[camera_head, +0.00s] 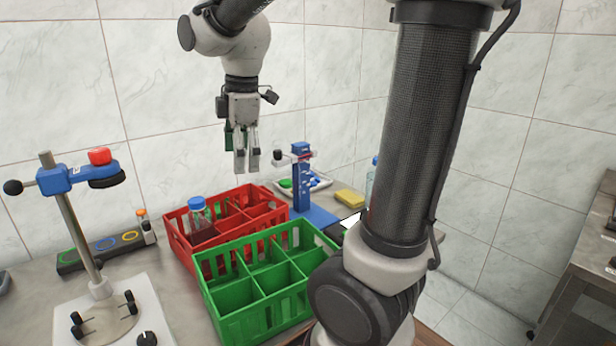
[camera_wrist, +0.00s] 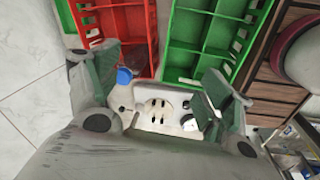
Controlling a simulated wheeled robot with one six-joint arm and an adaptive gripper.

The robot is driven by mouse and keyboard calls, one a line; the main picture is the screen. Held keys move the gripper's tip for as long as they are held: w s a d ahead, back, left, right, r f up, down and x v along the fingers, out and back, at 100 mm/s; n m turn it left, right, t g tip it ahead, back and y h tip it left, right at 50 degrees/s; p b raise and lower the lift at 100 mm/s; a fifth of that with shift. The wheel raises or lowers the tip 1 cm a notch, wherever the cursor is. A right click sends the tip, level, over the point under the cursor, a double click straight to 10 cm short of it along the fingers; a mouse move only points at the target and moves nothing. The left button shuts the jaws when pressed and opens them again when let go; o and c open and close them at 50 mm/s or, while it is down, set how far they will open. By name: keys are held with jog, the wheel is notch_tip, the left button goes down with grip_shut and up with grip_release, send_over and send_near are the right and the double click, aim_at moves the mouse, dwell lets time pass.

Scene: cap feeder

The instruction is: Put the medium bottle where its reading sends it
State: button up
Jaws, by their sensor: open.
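My gripper (camera_head: 245,163) is open and empty, fingers down, above and behind the red crate. Its spread fingers also show in the wrist view (camera_wrist: 158,78). A blue-capped bottle (camera_head: 199,224) with dark red contents stands upright in a left compartment of the red crate (camera_head: 265,193). A blue cap (camera_wrist: 124,75) shows beside the left finger in the wrist view. Another blue-capped bottle (camera_head: 371,178) is mostly hidden behind my arm. A small orange-capped bottle (camera_head: 147,230) stands at the dark strip. I cannot tell which bottle is the medium one. No reading is legible.
An empty green divided crate (camera_head: 262,316) stands in front of the red one. A blue clamp stand (camera_head: 66,181) on a white base is at left. A blue post (camera_head: 301,180), a tray of caps (camera_head: 318,184) and a yellow sponge (camera_head: 350,198) are behind. A ringed strip (camera_head: 88,253) lies left.

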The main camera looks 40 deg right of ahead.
jog(key=s+d+m+t, duration=0.1)
jog(key=s+d+m, duration=0.2)
jog(key=s+m, duration=0.4)
jog(key=s+d+f+m+t, duration=0.1)
jog(key=s+d+m, duration=0.2)
jog(key=s+m, duration=0.5)
jog(key=shift+s+d+f+t, duration=0.25)
jog(key=shift+s+f+t, duration=0.05)
jog(key=shift+s, duration=0.25)
